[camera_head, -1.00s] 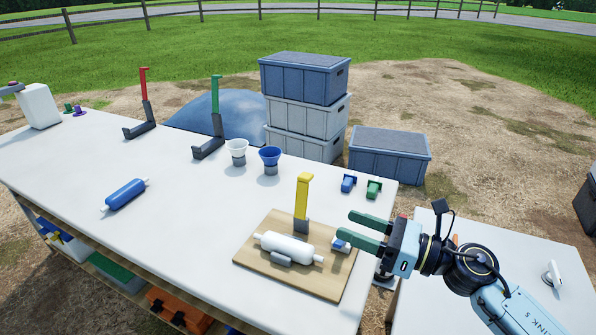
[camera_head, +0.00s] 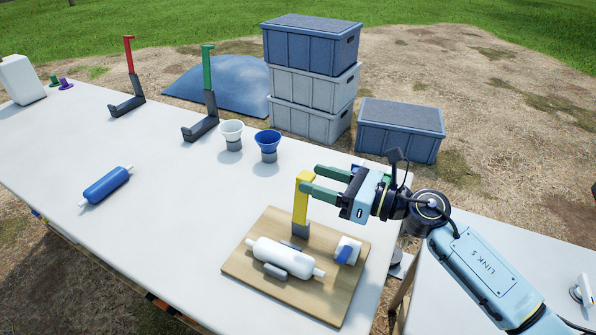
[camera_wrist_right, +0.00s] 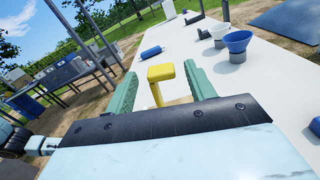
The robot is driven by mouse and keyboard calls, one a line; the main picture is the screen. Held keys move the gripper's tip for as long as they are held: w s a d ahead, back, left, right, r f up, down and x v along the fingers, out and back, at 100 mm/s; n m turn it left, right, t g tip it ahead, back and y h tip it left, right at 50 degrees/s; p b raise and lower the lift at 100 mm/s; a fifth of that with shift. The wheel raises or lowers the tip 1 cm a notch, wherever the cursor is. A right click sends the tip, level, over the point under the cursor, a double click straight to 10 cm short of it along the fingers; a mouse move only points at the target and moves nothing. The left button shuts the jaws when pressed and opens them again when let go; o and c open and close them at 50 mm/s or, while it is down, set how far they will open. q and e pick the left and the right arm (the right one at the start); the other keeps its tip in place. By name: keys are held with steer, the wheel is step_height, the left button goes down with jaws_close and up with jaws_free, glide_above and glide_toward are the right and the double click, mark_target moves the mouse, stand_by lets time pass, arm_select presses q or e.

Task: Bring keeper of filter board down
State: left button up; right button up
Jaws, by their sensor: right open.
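The yellow keeper (camera_head: 300,211) stands upright on the wooden filter board (camera_head: 322,301), rising from a grey base. A white cylindrical filter (camera_head: 282,256) lies on the board in front of it, beside a grey clip. My right gripper (camera_head: 309,178) is open, its two green fingers level with the keeper's top in the head view. In the right wrist view the keeper's yellow top (camera_wrist_right: 161,72) shows between the open fingers; I cannot tell whether they touch it. My left gripper is not in view.
A blue and white block (camera_head: 347,250) sits at the board's right. A white funnel (camera_head: 231,134) and a blue funnel (camera_head: 267,145) stand behind. Green (camera_head: 209,95) and red (camera_head: 131,75) uprights and a blue cylinder (camera_head: 106,186) are to the left. The table between is clear.

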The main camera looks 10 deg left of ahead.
steer(key=x, duration=0.5)
steer(key=shift+w, duration=0.1)
jaws_close()
